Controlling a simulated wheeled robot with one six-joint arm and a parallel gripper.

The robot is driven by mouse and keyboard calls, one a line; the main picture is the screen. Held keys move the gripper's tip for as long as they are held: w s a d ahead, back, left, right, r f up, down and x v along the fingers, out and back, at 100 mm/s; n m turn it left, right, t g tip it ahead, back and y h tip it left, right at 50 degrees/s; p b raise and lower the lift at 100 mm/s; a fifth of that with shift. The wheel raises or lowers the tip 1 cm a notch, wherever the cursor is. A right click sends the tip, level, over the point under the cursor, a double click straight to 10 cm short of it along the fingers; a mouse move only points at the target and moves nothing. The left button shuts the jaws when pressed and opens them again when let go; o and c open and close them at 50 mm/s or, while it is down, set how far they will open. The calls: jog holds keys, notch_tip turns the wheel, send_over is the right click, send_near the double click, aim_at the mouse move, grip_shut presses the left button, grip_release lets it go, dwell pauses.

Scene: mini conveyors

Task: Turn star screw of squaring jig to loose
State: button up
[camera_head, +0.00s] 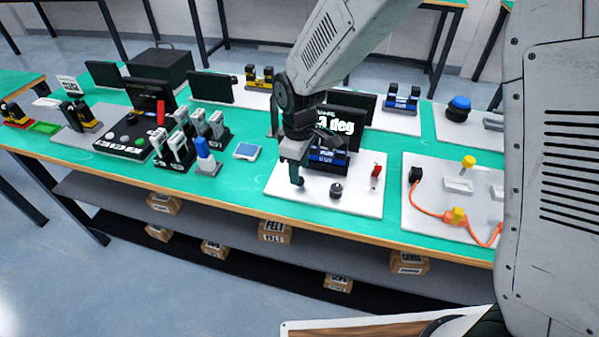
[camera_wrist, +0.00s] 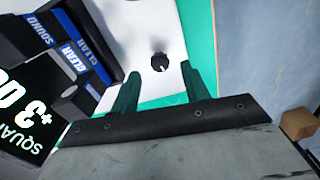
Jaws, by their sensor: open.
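The squaring jig's white board (camera_head: 300,205) lies on the green bench top, with a black display (camera_head: 348,126) and a black block with blue labels (camera_head: 327,160) at its back. A small dark round knob, apparently the star screw (camera_head: 336,190), stands on the board near its front. It also shows in the wrist view (camera_wrist: 159,62), where its lobes and any pointer are too small to read. My gripper (camera_head: 297,181) is open and empty, left of the knob in the head view. In the wrist view my gripper (camera_wrist: 160,78) has its two fingers apart, with the knob beyond, between them.
A red upright piece (camera_head: 376,171) stands right of the knob. Further right, another white board holds an orange cable (camera_head: 430,212) and a yellow knob (camera_head: 468,161). Left are a blue-and-white scale (camera_head: 247,151) and several grey holders (camera_head: 200,130). The bench's front edge is close.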

notch_tip(320, 180, up, 5)
jog(key=shift+r, duration=0.15)
dwell(0.5)
jog(key=s+d+r+m, duration=0.6)
jog(key=s+d+r, duration=0.2)
jog(key=s+d, duration=0.4)
jog(key=s+d+r+m+t, duration=0.1)
jog(key=s+d+r+m, duration=0.6)
jog(key=s+d, duration=0.5)
jog(key=shift+s+d+r, duration=0.2)
jog(key=shift+s+r, duration=0.25)
jog(key=shift+s, duration=0.1)
